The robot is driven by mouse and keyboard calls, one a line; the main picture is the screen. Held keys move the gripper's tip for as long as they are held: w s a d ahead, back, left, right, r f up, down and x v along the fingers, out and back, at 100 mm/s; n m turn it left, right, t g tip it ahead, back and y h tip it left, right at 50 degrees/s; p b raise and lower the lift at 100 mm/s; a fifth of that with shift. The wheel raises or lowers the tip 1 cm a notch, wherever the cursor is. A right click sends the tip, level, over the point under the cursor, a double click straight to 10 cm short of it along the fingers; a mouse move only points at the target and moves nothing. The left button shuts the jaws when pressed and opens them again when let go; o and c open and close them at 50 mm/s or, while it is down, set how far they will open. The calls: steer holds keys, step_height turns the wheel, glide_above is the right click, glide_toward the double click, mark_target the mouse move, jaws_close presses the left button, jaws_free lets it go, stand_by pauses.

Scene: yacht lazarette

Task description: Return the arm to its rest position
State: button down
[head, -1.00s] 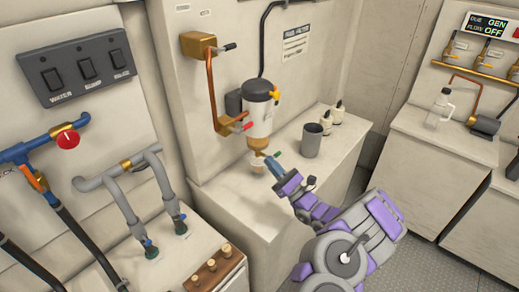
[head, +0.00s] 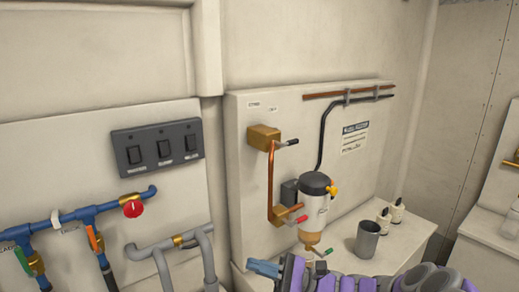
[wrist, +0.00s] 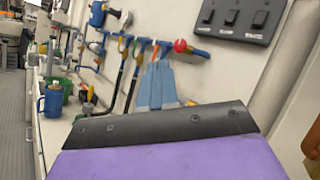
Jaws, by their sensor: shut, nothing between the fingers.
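My purple arm (head: 335,281) lies low along the bottom edge of the head view, partly cut off by the frame. My gripper (head: 254,266) is blue at its end and points left, in front of the lower part of the filter panel. In the wrist view its blue-grey fingers (wrist: 157,86) are together and empty. They point toward the wall with the pipes and appear clear of it.
A filter bowl unit (head: 313,212) hangs on the panel behind my arm. Blue pipes with a red knob (head: 133,207) and a switch panel (head: 157,148) are at left.

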steer(key=s+a+n+g+h, duration=0.2)
steer(key=s+n+g+h, duration=0.15)
steer(key=s, duration=0.35)
steer(key=s+a+f+n+g+h, duration=0.1)
steer(key=s+a+n+g+h, duration=0.2)
steer(key=s, duration=0.5)
steer(key=s+a+n+g+h, duration=0.1)
steer(key=s+n+h, duration=0.2)
steer(key=s+h, duration=0.3)
steer(key=s+d+f+n+t+h, duration=0.1)
steer(key=s+d+h, duration=0.4)
steer(key=d, duration=0.5)
steer(key=s+d+f+n+t+h, duration=0.1)
steer(key=s+d+f+t+h, duration=0.3)
steer(key=d, duration=0.5)
steer(key=shift+s+d+f+n+h, duration=0.35)
steer(key=shift+s+f+h, duration=0.25)
steer(key=shift+s, duration=0.35)
